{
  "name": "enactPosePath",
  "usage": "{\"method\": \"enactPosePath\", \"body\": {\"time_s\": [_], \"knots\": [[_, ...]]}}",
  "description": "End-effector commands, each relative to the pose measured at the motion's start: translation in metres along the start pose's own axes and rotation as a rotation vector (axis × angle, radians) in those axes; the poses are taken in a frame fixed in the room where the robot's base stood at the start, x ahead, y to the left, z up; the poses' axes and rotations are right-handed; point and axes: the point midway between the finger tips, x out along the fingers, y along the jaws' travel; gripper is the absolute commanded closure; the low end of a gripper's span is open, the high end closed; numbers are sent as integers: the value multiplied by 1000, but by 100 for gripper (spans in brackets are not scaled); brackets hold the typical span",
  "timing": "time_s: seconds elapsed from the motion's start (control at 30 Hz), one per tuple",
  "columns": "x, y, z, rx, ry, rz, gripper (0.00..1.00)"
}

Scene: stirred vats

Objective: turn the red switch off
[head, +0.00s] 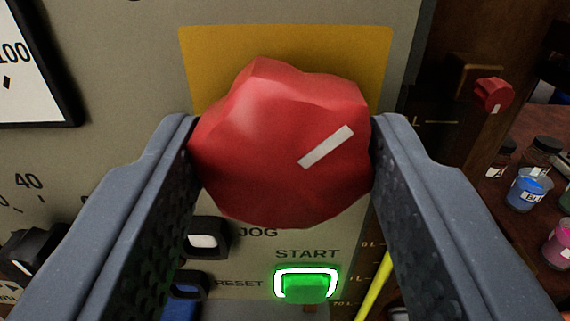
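The red switch (270,150) is a large lobed red knob on a grey panel, in front of a yellow plate (290,45). Its white mark slants from lower left to upper right, on the right part of its face. My gripper (282,150) has one finger on each side of the knob. Both fingertips appear to touch the knob's left and right edges, with the knob between them. Any lettering around the knob is hidden.
Below the knob are a lit green START button (305,287), a white JOG button (204,241) and a blue RESET button (181,309). A gauge (30,70) is at upper left. Another red knob (494,94) and several jars, one blue (529,190), are at right.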

Motion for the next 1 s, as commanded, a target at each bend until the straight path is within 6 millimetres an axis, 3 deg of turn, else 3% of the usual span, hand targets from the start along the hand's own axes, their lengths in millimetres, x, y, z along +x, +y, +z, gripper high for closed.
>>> {"method": "enactPosePath", "body": {"time_s": [0.47,1.0], "knots": [[1,0,0,-163,-2,7,78],[0,-2,-1,-662,-1,4,78]]}}
